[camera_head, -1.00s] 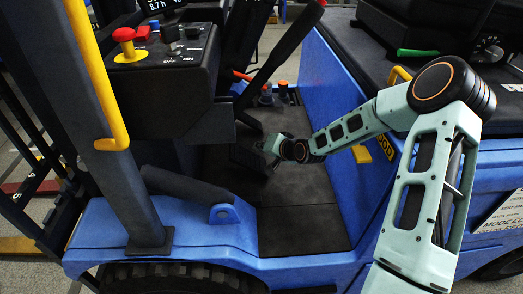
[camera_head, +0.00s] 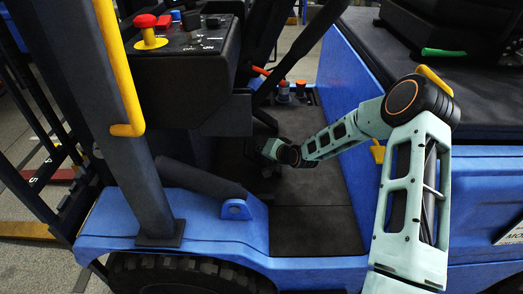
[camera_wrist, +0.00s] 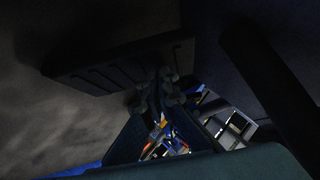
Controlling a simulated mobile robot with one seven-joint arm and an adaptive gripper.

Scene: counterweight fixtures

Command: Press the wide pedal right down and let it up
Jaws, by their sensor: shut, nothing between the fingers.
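The wide pedal (camera_wrist: 120,62) is a dark, ridged plate in the upper left of the wrist view. In the head view it lies in the footwell's shadow and is hard to make out around my gripper. My gripper (camera_head: 266,165) is low in the footwell, at the pedal's place. Its dark fingers (camera_wrist: 160,95) are shut and empty, near the pedal's lower edge in the wrist view. I cannot tell whether they touch it or how far down the pedal is.
A black lever (camera_head: 300,50) slants over the footwell. The dark control console (camera_head: 185,75) with a red knob (camera_head: 146,21) is to the left. Dark floor mat (camera_head: 310,230) lies clear in front.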

